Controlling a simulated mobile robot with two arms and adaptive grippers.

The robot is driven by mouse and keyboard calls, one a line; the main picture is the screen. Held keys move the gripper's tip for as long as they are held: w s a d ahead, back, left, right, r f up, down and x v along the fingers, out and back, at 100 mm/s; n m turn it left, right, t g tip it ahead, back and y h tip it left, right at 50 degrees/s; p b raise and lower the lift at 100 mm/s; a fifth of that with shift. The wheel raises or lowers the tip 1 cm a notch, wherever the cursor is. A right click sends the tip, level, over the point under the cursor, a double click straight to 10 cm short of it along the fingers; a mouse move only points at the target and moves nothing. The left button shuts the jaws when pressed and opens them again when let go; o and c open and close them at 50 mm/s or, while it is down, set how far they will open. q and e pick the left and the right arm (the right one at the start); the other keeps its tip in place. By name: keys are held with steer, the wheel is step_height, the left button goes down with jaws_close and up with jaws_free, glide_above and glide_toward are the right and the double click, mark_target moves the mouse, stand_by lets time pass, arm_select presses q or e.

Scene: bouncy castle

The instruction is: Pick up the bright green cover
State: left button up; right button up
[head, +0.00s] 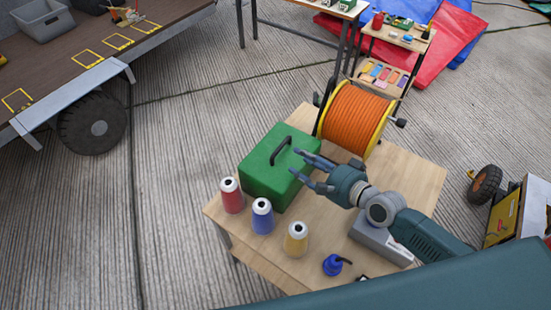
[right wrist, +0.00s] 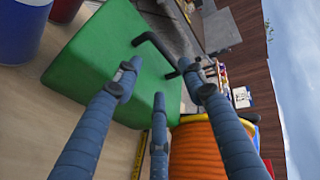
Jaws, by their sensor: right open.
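The bright green cover (head: 266,178) is a box-like shape with a dark handle (head: 281,151) on top. It sits on a light wooden table (head: 415,172). My right gripper (head: 308,168) is open and empty, just to the right of the handle in the head view. In the right wrist view the green cover (right wrist: 112,62) lies beyond my spread fingers (right wrist: 150,85), and the black handle (right wrist: 158,45) shows between and just past the fingertips. I cannot tell whether a finger touches it. What is under the cover is hidden. My left gripper is not in view.
An orange cable reel (head: 354,118) stands close behind the cover. Red (head: 231,197), blue (head: 262,218) and yellow (head: 296,240) spools stand in front. A grey box (head: 378,240) and a small blue item (head: 333,265) lie under and beside my right arm. A trailer (head: 90,60) stands at left.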

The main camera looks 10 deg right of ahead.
mark_target(284, 157)
steer(key=x, duration=0.3)
steer(key=shift+w, duration=0.15)
steer(key=shift+w+a+f, duration=0.1)
steer(key=shift+w+a, duration=0.05)
steer(key=shift+w, duration=0.1)
steer(key=x, duration=0.4)
steer(key=shift+w+r, duration=0.25)
steer(key=shift+w, duration=0.05)
steer(key=shift+w+a+f, duration=0.1)
steer(key=shift+w+a, duration=0.05)
steer(key=shift+w, duration=0.1)
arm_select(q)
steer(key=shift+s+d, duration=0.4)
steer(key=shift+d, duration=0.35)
arm_select(e)
jaws_close()
